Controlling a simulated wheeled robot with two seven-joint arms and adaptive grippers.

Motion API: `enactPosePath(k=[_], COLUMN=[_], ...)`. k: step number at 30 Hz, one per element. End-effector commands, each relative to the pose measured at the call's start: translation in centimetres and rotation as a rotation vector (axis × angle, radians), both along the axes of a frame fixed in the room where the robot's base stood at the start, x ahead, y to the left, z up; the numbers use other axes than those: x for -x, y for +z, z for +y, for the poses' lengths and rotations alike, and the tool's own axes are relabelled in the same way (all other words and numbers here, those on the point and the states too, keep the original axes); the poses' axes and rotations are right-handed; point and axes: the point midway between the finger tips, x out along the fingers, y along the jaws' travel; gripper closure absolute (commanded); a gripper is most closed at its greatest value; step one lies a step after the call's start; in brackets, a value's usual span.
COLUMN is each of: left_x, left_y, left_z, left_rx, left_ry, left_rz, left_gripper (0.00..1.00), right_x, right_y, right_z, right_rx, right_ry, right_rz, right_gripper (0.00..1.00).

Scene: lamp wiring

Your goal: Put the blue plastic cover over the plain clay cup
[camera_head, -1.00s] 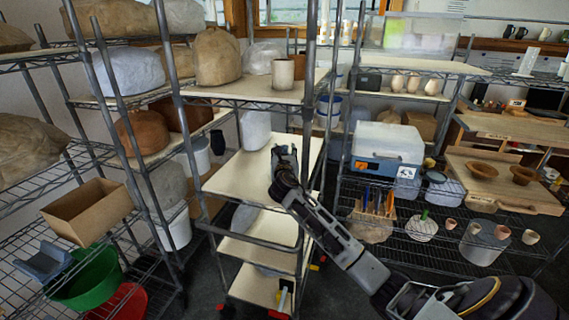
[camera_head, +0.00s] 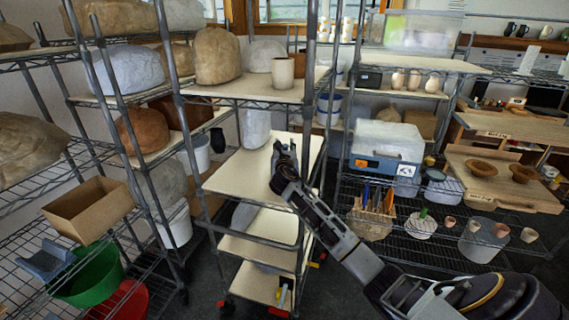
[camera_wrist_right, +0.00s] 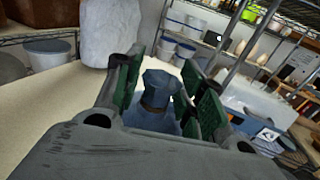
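A blue-grey faceted thing with a brown band (camera_wrist_right: 157,90), which looks like the blue plastic cover, is between the green-padded fingers of my right gripper in the right wrist view. The fingers stand apart on both sides of it. I cannot tell whether they press on it. In the head view my right gripper (camera_head: 284,151) is low over the pale middle shelf of the cart; the cover is too small to make out there. A plain pale clay cup (camera_head: 283,73) stands on the top shelf, well above and beyond the gripper. My left gripper is not in view.
A white wrapped block (camera_head: 256,128) stands behind my gripper on the middle shelf. Metal posts (camera_head: 308,90) rise around the shelves. Large wrapped clay lumps (camera_head: 217,57) sit beside the cup. Other small clay cups (camera_head: 449,223) stand on the right rack. The middle shelf's front is clear.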

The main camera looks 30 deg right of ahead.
Motion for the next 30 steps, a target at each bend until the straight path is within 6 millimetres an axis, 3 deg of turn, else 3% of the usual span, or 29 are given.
enactPosePath(k=[1, 8, 20, 30], left_x=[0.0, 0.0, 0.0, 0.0], left_y=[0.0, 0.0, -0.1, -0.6], left_z=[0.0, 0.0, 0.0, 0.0], left_rx=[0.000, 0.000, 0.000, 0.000], left_ry=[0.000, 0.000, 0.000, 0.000], left_rz=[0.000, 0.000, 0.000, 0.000], left_gripper=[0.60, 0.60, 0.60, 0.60], right_x=[0.0, 0.0, 0.0, 0.0], right_y=[0.0, 0.0, 0.4, 2.9], right_z=[0.0, 0.0, 0.0, 0.0], right_rx=[0.000, 0.000, 0.001, 0.002], right_ry=[0.000, 0.000, 0.000, 0.000], right_rz=[0.000, 0.000, -0.001, -0.003], right_gripper=[0.72, 1.00, 1.00, 1.00])
